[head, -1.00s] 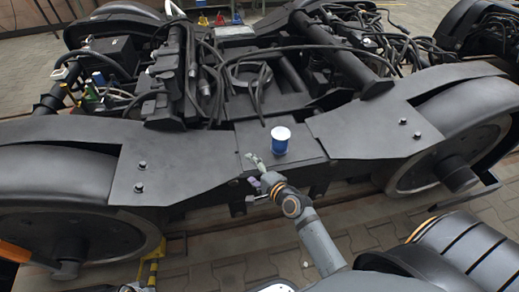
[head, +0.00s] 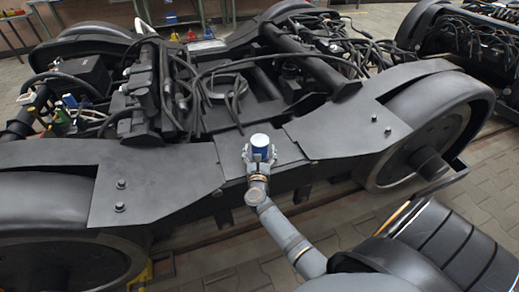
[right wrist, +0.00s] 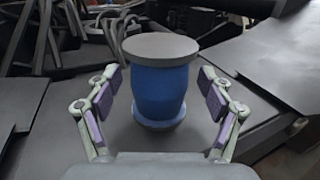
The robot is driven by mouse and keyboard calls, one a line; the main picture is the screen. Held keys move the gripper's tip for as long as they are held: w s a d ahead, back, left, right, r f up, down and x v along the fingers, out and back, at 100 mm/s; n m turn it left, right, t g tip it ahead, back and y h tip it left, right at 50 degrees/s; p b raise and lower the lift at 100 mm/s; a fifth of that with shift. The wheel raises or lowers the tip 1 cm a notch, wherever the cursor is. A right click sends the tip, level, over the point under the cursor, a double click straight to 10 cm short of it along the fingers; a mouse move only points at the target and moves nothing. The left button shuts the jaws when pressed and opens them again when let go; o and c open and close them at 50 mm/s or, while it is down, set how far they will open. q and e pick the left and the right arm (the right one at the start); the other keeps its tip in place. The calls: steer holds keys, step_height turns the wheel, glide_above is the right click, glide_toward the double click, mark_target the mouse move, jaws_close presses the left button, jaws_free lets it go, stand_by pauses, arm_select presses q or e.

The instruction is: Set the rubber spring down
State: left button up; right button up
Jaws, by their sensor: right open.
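The rubber spring (head: 261,141) is a short blue cylinder with a pale grey top plate and a bottom flange. It stands upright on the flat black middle of the bogie's side frame (head: 232,148). My right gripper (head: 260,157) is at the near side of the spring. In the right wrist view the spring (right wrist: 160,88) stands between the two open fingers of the right gripper (right wrist: 160,95), with a gap showing on each side. The purple finger pads do not touch it. My left gripper is not in view.
Cables and hoses (head: 225,85) lie over the bogie behind the spring. Large black wheels stand at the left (head: 50,260) and right (head: 425,140) ends of the frame. Another bogie (head: 470,40) stands at the back right. The frame plate beside the spring is clear.

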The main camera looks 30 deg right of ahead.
mark_target(260, 138)
steer(key=x, duration=0.3)
steer(key=r+x, duration=0.1)
steer(key=x, duration=0.1)
steer(key=shift+w+d, duration=0.2)
steer(key=shift+w, duration=0.1)
steer(key=c, duration=1.6)
jaws_close()
